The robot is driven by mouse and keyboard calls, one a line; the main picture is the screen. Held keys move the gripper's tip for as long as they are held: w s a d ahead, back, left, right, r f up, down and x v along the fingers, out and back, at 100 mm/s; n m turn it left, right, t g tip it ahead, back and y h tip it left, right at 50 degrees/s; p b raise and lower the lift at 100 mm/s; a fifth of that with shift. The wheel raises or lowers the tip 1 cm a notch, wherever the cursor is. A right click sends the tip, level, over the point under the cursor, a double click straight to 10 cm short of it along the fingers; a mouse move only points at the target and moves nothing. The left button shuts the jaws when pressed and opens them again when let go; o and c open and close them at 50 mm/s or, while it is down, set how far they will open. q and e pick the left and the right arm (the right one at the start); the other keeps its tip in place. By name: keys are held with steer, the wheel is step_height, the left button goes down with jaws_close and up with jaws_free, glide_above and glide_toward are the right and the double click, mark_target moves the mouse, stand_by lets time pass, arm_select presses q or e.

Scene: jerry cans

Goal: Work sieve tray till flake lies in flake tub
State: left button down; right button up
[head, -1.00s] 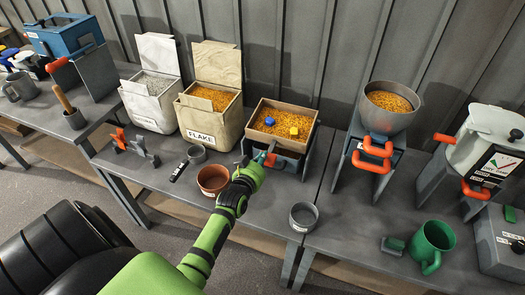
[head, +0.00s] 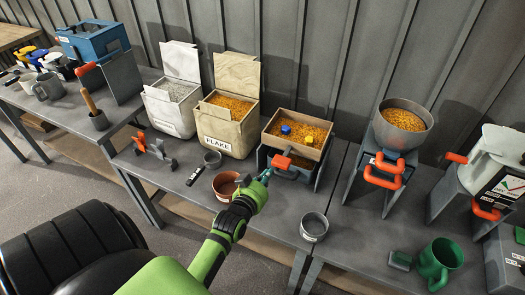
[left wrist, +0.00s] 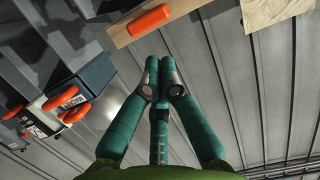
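The sieve tray (head: 314,153), a wooden frame holding orange flake with a blue and a yellow piece on top, sits in a dark grey stand. Its orange handle (head: 283,162) faces me; it also shows in the left wrist view (left wrist: 150,20), on a wooden edge. The flake tub (head: 218,143), a cream box labelled FLAKE with orange flake inside and its lid up, stands left of the sieve tray. My left gripper (head: 265,175) is just in front of the handle, apart from it. In the left wrist view its teal fingertips (left wrist: 160,68) meet with nothing between them. My right gripper is not in view.
A brown pot (head: 226,186) stands close left of my left gripper. A grey cup (head: 314,227) is to its right. A hopper bowl (head: 402,121) of flake with orange handles stands right of the sieve tray.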

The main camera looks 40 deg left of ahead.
arm_select(q)
steer(key=v, duration=0.2)
steer(key=shift+s+d, duration=0.1)
steer(key=shift+s, duration=0.25)
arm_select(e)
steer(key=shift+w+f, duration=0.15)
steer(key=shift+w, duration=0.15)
arm_select(q)
steer(key=shift+w, duration=0.1)
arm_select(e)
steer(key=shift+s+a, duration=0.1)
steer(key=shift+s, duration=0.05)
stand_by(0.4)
arm_select(q)
steer(key=r+b, duration=0.2)
steer(key=b, duration=0.1)
steer(key=w+r+b, duration=0.1)
steer(key=r+b, duration=0.2)
steer(key=shift+w+a+r+b, duration=0.1)
steer(key=shift+a+r+b, duration=0.1)
steer(key=shift+b, duration=0.15)
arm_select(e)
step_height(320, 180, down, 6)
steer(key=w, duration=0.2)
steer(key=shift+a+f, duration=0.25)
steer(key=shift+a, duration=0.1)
